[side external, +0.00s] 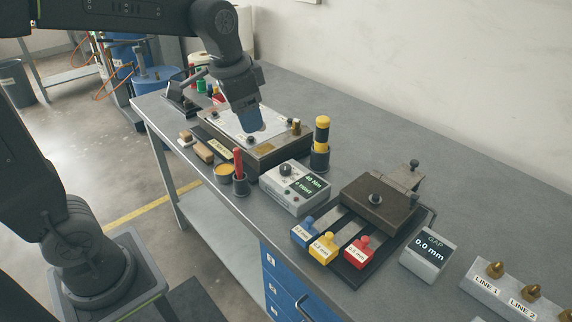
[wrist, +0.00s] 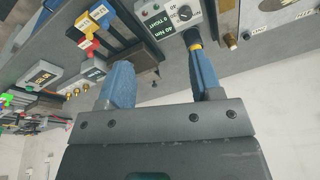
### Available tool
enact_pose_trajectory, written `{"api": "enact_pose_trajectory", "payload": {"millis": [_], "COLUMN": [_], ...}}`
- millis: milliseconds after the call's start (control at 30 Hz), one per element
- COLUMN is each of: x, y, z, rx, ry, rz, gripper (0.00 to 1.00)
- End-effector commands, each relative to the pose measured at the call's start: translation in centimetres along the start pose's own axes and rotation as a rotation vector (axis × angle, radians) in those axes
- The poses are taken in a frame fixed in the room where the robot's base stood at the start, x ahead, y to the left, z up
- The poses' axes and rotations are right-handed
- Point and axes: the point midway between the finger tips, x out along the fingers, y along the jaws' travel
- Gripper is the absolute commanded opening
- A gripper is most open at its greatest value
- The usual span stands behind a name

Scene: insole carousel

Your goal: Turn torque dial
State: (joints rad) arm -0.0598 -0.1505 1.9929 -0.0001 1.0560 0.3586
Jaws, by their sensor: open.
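The torque dial (side external: 286,169) is a black knob on top of a light grey control box (side external: 285,205) in the middle of the bench. The box's dark screen (side external: 313,186) reads 40 Nm, with a smaller line below. In the wrist view the dial (wrist: 185,13) is at the top, right of the screen (wrist: 157,25). My gripper (side external: 250,122) is open and empty, above the plate fixture, up and left of the dial and apart from it. Its two blue fingers (wrist: 158,65) show spread in the wrist view, with the dial beyond them.
A yellow-and-black tool (side external: 321,135) stands upright in a holder right of the box. A red-handled tool (side external: 239,165) stands at its left. Blue, yellow and red blocks (side external: 322,247) and a gap readout box (side external: 429,255) lie to the right. The plate fixture (side external: 270,155) is behind.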

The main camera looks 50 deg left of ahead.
Motion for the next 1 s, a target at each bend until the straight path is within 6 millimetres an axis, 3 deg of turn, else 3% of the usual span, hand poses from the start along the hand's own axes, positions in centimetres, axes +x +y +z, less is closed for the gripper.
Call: {"api": "enact_pose_trajectory", "payload": {"millis": [33,200,400,733,1000], "x": [1.2,5.2,9.3,12.2,17.3], "y": [-1.0,-3.8,-5.9,-6.4,-5.9], "z": [-1.7,-6.0,-8.8,-9.1,-7.9], "rx": [0.034,0.157,0.257,0.29,0.289], "ry": [-0.036,-0.129,-0.196,-0.217,-0.219], "rz": [0.012,0.056,0.102,0.12,0.121], "gripper": [0.59,0.59,0.59,0.59,0.59]}}
